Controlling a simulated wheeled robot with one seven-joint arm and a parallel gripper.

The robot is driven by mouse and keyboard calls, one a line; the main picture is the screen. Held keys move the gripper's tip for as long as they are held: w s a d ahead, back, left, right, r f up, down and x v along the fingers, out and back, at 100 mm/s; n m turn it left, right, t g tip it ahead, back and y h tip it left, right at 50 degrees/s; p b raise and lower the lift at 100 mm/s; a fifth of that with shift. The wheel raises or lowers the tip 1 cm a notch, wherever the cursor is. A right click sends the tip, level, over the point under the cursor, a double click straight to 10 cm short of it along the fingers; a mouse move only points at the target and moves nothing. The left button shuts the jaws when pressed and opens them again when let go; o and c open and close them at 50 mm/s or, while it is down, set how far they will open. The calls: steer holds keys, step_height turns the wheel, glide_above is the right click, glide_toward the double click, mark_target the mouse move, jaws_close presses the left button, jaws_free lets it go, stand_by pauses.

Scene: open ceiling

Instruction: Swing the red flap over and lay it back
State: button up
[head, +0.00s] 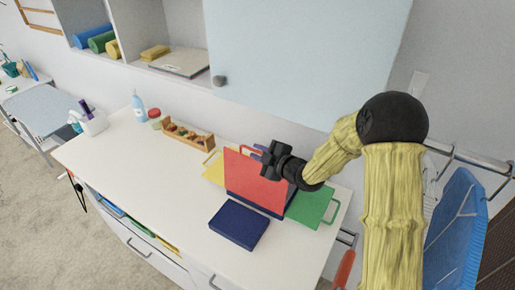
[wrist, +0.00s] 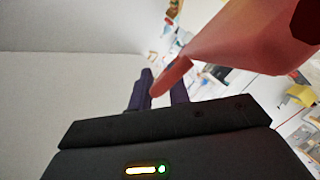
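The red flap (head: 255,180) stands steeply upright over the worktop, with a red loop handle (head: 244,149) along its top edge. Its lower edge is at a dark blue panel (head: 262,206). My gripper (head: 267,156) is at the right end of that handle and hides part of it. In the wrist view the red flap (wrist: 250,40) comes in from the upper right, and its handle bar (wrist: 172,76) runs down between my two dark fingers (wrist: 160,92). The fingers appear closed on the bar, though their contact is partly hidden.
A yellow panel (head: 213,170) and a green panel (head: 313,205) lie either side of the flap. A dark blue block (head: 239,225) lies in front. A wooden rack (head: 188,136) stands behind left; a wall cabinet (head: 300,50) hangs above. The worktop's left part (head: 130,165) is clear.

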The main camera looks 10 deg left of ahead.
steer(key=shift+w+a+f, duration=0.1)
steer(key=shift+w+a, duration=0.1)
steer(key=shift+a, duration=0.1)
jaws_close()
steer(key=shift+a+b, duration=0.1)
steer(key=shift+b, duration=0.4)
